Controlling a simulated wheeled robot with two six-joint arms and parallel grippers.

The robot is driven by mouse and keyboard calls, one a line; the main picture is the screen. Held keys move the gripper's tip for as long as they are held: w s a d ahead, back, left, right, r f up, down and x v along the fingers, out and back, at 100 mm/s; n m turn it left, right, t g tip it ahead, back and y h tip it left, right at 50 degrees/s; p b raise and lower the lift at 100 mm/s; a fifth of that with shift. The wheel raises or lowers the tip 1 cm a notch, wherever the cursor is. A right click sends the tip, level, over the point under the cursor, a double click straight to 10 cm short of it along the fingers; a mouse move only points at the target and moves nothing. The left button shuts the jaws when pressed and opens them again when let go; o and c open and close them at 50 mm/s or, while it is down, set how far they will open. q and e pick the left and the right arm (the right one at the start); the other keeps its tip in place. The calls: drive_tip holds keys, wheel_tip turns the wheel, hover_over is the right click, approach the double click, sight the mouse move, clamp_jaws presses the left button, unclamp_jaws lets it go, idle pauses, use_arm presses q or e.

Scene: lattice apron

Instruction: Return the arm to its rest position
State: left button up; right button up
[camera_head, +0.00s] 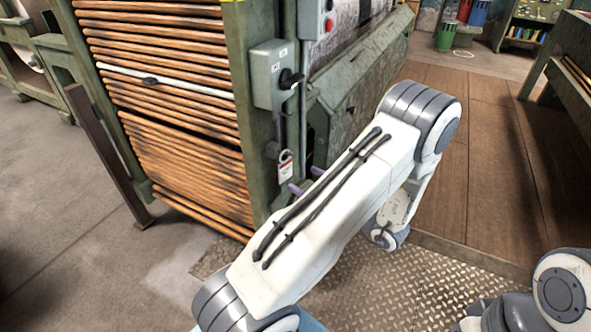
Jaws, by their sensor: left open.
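My left arm reaches up from the bottom of the head view to its elbow and folds back down. My left gripper (306,180) is mostly hidden behind the white upper arm link. Only two pale purple fingertips show past the link's left edge, apart from each other and with nothing seen between them. They are close to the green machine post, below a padlock with a tag (286,166); I cannot tell whether they touch anything. Part of my right arm shows at the bottom right corner; its gripper is not in view.
A green machine (240,130) with wooden slats (165,75) stands at the left and centre. A grey switch box (270,75) with a black handle is on its post. A metal tread plate (400,290) lies below my arm. Wooden floor (495,170) is clear at right, beside a bench (565,60).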

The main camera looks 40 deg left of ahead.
use_arm(q)
drive_tip(key=w+d+f+m+t+h, duration=0.1)
drive_tip(key=w+d+m+t+h, duration=0.4)
drive_tip(key=w, duration=0.4)
drive_tip(key=w+d+r+m+t+h, duration=0.1)
drive_tip(key=w+d+m+t+h, duration=0.15)
drive_tip(key=d+m+h, duration=0.5)
drive_tip(key=s+d+r+m+g+h, duration=0.1)
drive_tip(key=s+d+m+g+h, duration=0.15)
drive_tip(key=s, duration=0.55)
drive_tip(key=s+d+r+m+g+h, duration=0.1)
drive_tip(key=s+d+m+g+h, duration=0.15)
drive_tip(key=s, duration=0.65)
drive_tip(key=s+d+r+m+g+h, duration=0.1)
drive_tip(key=s+d+r+m, duration=0.25)
drive_tip(key=s+d, duration=0.35)
drive_tip(key=s+d+r+m+g+h, duration=0.1)
drive_tip(key=s+d+r+m+g, duration=0.1)
drive_tip(key=s+d+m, duration=0.35)
wheel_tip(320, 180, up, 34)
drive_tip(key=s+n+p, duration=0.1)
drive_tip(key=p, duration=3.3)
drive_tip(key=shift+s+d+f, duration=0.15)
drive_tip(key=shift+s+d, duration=0.05)
drive_tip(key=shift+s, duration=0.2)
drive_tip(key=shift+n+y, duration=0.25)
